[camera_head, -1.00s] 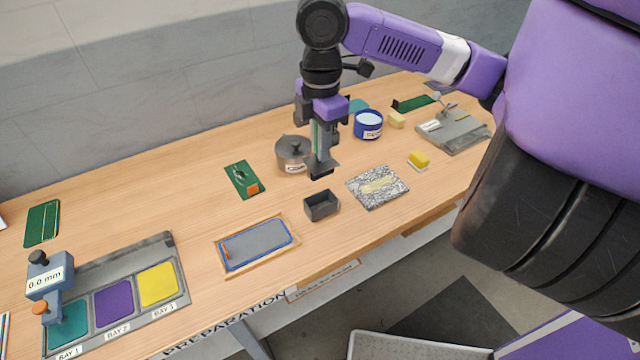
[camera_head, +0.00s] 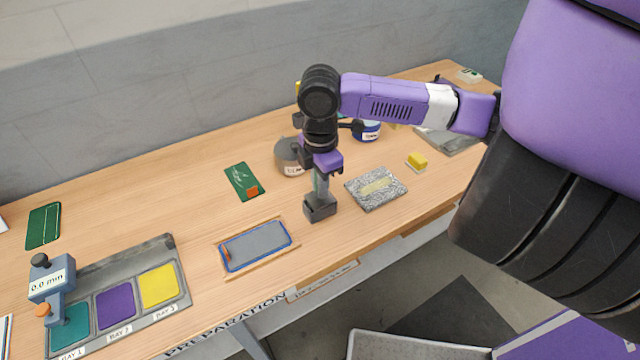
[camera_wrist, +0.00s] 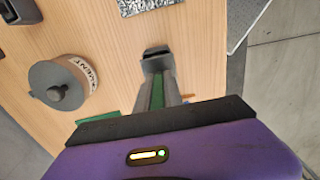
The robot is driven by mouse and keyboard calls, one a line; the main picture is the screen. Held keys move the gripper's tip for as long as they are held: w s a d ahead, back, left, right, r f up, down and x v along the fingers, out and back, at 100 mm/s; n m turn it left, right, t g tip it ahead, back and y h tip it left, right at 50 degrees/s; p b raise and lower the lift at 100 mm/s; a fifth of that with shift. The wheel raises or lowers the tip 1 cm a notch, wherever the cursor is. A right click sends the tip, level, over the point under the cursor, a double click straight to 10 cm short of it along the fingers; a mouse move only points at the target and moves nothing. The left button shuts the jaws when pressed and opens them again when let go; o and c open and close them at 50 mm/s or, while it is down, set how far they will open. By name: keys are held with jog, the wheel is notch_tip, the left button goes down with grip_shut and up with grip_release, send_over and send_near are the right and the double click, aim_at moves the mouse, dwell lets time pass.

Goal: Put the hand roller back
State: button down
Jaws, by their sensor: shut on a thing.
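The hand roller (camera_head: 317,181) is upright in my gripper (camera_head: 321,187), and only a narrow part of its greenish handle shows between the fingers. The handle also shows as a green strip in the wrist view (camera_wrist: 157,94). The small dark open box (camera_head: 320,210) is directly under my gripper. The roller's lower end is at or inside the box and hidden; I cannot tell whether it touches the bottom. The box also shows just beyond the fingertips in the wrist view (camera_wrist: 156,53).
A grey lidded solvent pot (camera_head: 289,158) stands behind left of the box. A foil-like sheet (camera_head: 393,193) lies close on the right, a framed blue-edged tray (camera_head: 225,265) in front left, and a green board (camera_head: 243,181) farther left. Bare wood lies between them.

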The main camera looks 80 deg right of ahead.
jog(key=shift+f+b, duration=0.3)
jog(key=shift+f, duration=0.15)
jog(key=c, duration=1.5)
grip_release()
jog(key=shift+r, duration=0.1)
